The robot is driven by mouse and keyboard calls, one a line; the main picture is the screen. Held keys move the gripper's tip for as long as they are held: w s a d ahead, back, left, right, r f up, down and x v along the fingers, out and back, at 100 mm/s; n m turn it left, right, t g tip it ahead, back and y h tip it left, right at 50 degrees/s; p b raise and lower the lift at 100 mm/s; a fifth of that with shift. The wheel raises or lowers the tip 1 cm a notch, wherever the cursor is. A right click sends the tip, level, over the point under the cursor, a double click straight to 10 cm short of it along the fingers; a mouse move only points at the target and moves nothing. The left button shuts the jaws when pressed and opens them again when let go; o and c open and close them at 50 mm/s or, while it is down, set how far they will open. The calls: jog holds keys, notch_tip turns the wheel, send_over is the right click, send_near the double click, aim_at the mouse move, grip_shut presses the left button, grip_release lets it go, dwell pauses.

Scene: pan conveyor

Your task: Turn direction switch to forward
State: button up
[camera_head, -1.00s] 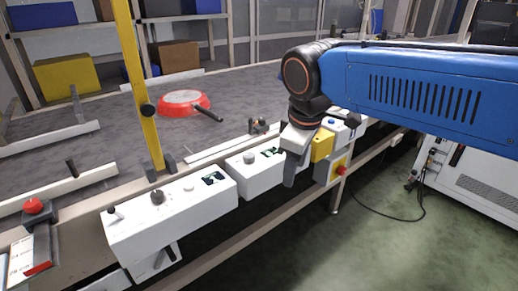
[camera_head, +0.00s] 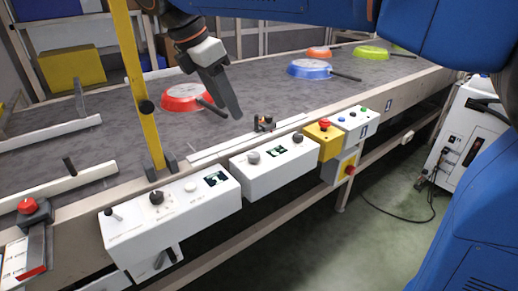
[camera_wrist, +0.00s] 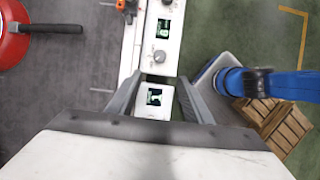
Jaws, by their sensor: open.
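The left white control box (camera_head: 150,236) carries a small black lever (camera_head: 113,213), a black knob (camera_head: 156,198), a pale button and a green display. The second white box (camera_head: 265,176) has a grey knob (camera_head: 253,157), a display and a dark knob (camera_head: 298,137). I cannot read which control is the direction switch. My gripper (camera_head: 235,112) is open, empty and raised above the panels. In the wrist view its fingers (camera_wrist: 160,82) frame the left box's display end (camera_wrist: 155,97), with the second box's grey knob (camera_wrist: 160,57) just beyond the tips. The left box's other controls are hidden there.
A yellow post (camera_head: 138,85) rises behind the left box. A red pan (camera_head: 183,98) lies on the conveyor, with blue (camera_head: 309,69), green and orange pans farther right. A yellow box with a red button (camera_head: 324,124) adjoins the second box. A red button stands far left.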

aim_at(253, 155)
jog(key=x, duration=1.7)
jog(key=shift+w+d+f, duration=0.1)
jog(key=c, duration=1.1)
